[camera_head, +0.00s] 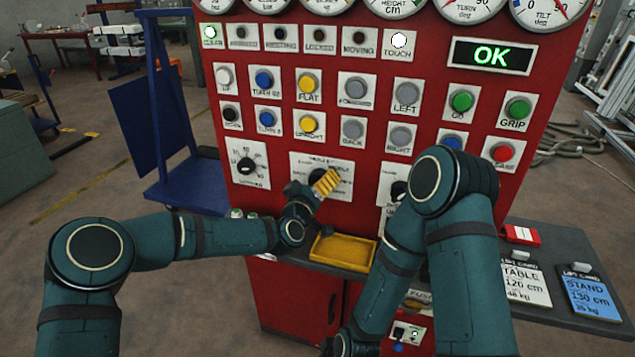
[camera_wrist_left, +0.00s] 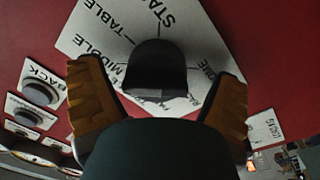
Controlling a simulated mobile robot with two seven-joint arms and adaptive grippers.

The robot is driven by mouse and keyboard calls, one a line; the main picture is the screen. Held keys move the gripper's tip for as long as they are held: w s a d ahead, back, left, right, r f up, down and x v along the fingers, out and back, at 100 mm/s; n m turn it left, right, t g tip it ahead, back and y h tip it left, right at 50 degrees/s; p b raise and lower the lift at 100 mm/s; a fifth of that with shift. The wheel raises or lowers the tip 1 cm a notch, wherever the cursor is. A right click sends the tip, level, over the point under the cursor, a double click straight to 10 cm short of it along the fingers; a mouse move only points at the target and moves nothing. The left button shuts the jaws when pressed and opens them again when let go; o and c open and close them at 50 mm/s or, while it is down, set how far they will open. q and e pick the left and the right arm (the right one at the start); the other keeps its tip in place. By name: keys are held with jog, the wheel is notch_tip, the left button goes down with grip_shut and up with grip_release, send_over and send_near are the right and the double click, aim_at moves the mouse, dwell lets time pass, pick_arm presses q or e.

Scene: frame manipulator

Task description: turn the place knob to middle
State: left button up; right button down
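The place knob shows in the left wrist view as a dark rounded knob (camera_wrist_left: 158,68) on a white plate (camera_wrist_left: 105,35). The plate's readable labels include TABLE, part of STAND, and MIDDLE. Where the knob points is unclear. My left gripper (camera_wrist_left: 158,100) has its yellow-padded fingers apart, one on each side of the knob, with visible gaps. In the head view the left gripper (camera_head: 327,184) is in front of the middle knob plate (camera_head: 308,162) and hides most of its knob. My right arm reaches down at the right; its gripper is out of view.
The red panel (camera_head: 270,20) carries several buttons, gauges and a green OK display (camera_head: 490,55). Other knobs sit left (camera_head: 246,166) and right (camera_head: 399,190). A yellow tray (camera_head: 343,252) lies on the ledge below. Cards (camera_head: 590,297) lie at right; a blue cart (camera_head: 195,185) stands left.

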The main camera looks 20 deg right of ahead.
pick_arm(q)
jog(key=shift+s, duration=0.15)
jog(key=v, duration=1.1)
jog(key=shift+s+a, duration=0.25)
jog(key=shift+s, duration=0.05)
jog(key=s+a+f+g+y, duration=0.2)
jog(key=s+a+f+g, duration=0.3)
jog(key=f, duration=0.5)
jog(key=s+a+f+g+y, duration=0.2)
jog(key=s+a+f, duration=0.3)
jog(key=f, duration=0.5)
jog(key=s+a+f+g+y, duration=0.1)
jog(key=s+a+f+g, duration=0.2)
jog(key=s+a, duration=0.3)
jog(key=s+a+f+n+g+y, duration=0.1)
jog(key=s+a+f+g+y, duration=0.1)
jog(key=s+a+f, duration=0.3)
jog(key=s+a+g, duration=0.1)
jog(key=s, duration=0.1)
jog(key=shift+s+a+f, duration=0.25)
jog(key=shift+s+f, duration=0.1)
jog(key=shift+s, duration=0.05)
